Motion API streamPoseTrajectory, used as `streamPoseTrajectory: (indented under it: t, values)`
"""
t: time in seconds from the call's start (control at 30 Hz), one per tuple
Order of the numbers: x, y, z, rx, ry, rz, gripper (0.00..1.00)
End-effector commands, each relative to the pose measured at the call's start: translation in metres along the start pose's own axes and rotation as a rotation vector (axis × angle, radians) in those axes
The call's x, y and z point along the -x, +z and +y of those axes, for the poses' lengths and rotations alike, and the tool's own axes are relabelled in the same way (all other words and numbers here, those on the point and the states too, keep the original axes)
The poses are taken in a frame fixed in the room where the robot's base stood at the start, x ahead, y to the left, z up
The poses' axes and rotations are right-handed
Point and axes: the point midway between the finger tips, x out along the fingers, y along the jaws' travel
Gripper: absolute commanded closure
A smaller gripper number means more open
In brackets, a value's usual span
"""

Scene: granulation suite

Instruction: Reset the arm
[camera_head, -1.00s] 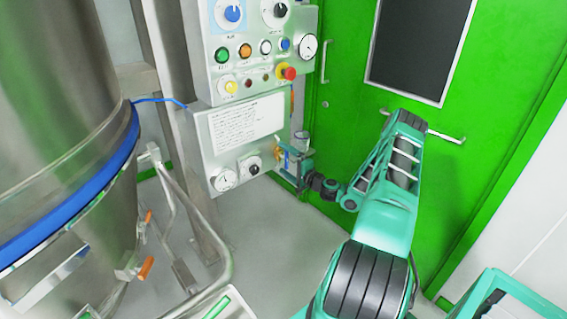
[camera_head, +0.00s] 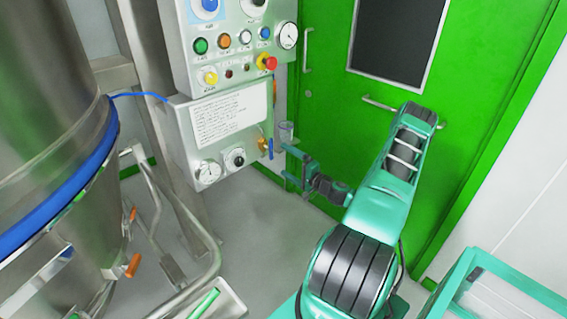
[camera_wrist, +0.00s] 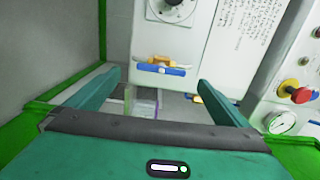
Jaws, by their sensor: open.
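My gripper (camera_head: 285,166) is open and empty, held out before the green door, to the right of the steel control panel's lower box (camera_head: 222,125). In the wrist view its two teal fingers (camera_wrist: 157,80) stand wide apart with nothing gripped between them. A small valve with a yellow body and blue handle (camera_head: 268,147) sits on the box's right side. It also shows in the wrist view (camera_wrist: 161,68), beyond the fingertips and apart from them. A small pale cup (camera_head: 286,131) stands just beyond the gripper; its lower part is hard to make out.
The green door (camera_head: 330,150) with its handle (camera_head: 385,106) is behind my arm. A large steel vessel (camera_head: 45,130) with a blue band stands left, with bent steel tubing beside it. A teal-framed glass-sided box (camera_head: 500,285) is at lower right. Open floor (camera_head: 255,225) lies below the gripper.

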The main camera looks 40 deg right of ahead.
Motion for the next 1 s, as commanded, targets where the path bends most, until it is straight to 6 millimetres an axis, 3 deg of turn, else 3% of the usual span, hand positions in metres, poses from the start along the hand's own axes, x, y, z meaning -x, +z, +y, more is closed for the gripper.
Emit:
streamPoseTrajectory:
  t: [0.4,0.53,0.77,1.0]
  values:
    - [-0.001,0.0,0.0,0.001,0.001,-0.001,0.0]
    - [-0.005,0.011,-0.005,0.026,0.017,-0.043,0.0]
    - [-0.019,0.069,-0.023,0.171,0.133,-0.277,0.0]
    - [-0.011,0.13,-0.037,0.341,0.304,-0.535,0.0]
